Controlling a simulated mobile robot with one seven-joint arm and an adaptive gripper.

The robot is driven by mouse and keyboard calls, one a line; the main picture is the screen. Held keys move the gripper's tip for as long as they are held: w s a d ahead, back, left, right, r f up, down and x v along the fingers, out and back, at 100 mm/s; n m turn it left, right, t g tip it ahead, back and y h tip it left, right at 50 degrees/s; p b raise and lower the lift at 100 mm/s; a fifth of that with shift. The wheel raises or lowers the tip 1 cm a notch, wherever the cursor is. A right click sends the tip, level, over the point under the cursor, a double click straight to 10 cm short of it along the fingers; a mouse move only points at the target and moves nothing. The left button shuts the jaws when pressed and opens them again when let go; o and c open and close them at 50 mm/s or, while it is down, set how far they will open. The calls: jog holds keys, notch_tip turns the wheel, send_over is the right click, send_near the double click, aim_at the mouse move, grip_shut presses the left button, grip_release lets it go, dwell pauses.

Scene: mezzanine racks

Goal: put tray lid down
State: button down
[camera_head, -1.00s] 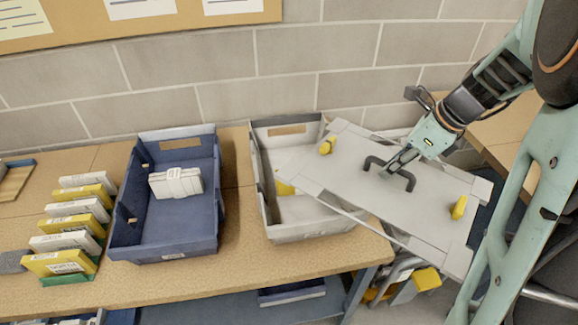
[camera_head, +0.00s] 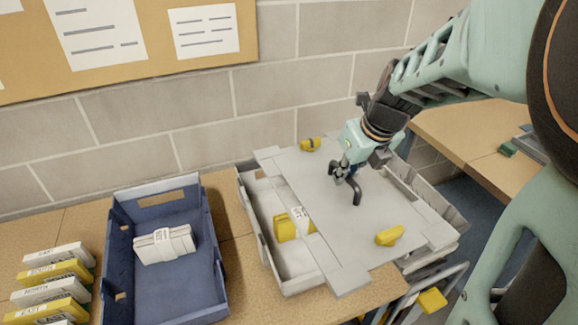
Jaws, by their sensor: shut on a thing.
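The tray lid (camera_head: 285,185) is a flat light-grey panel with notched corners, a dark handle and two yellow clips (camera_head: 311,145), (camera_head: 389,236). My gripper (camera_head: 350,175) is shut on the dark handle (camera_head: 357,192) at the lid's middle. The lid is over the grey tray (camera_head: 262,232), covering much of it. The tray's left part stays uncovered, with a yellow and white box (camera_head: 286,228) inside. I cannot tell whether the lid touches the tray rim. The rim under the lid is hidden.
A blue tray (camera_head: 165,285) holding a white banded bundle (camera_head: 164,246) stands to the left. Labelled yellow and white boxes (camera_head: 50,288) stand farther left. A grey wall (camera_head: 432,187) shows past the lid's right edge. Another table (camera_head: 470,128) is at the right.

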aim_at(314, 168)
jog(key=shift+w+a+r, duration=0.15)
jog(key=shift+w+a, duration=0.05)
jog(key=shift+a, duration=0.15)
jog(key=shift+w+a, duration=0.25)
jog(key=w+a+f, duration=0.1)
jog(key=w, duration=0.1)
jog(key=w+a+f, duration=0.1)
jog(key=a, duration=0.1)
jog(key=w+a+f, duration=0.1)
jog(key=w+a, duration=0.1)
jog(key=shift+w+f, duration=0.35)
jog(key=shift+f, duration=0.05)
jog(key=w+a+f, duration=0.1)
jog(key=f, duration=0.1)
jog(key=w+a+f, duration=0.1)
jog(key=f, duration=0.1)
jog(key=w+a+f, duration=0.1)
jog(key=w+f, duration=0.1)
jog(key=shift+a, duration=0.35)
jog(key=shift+a+f+b, duration=0.1)
jog(key=shift+f+b, duration=0.35)
jog(key=shift+f, duration=1.1)
jog(key=shift+f, duration=0.65)
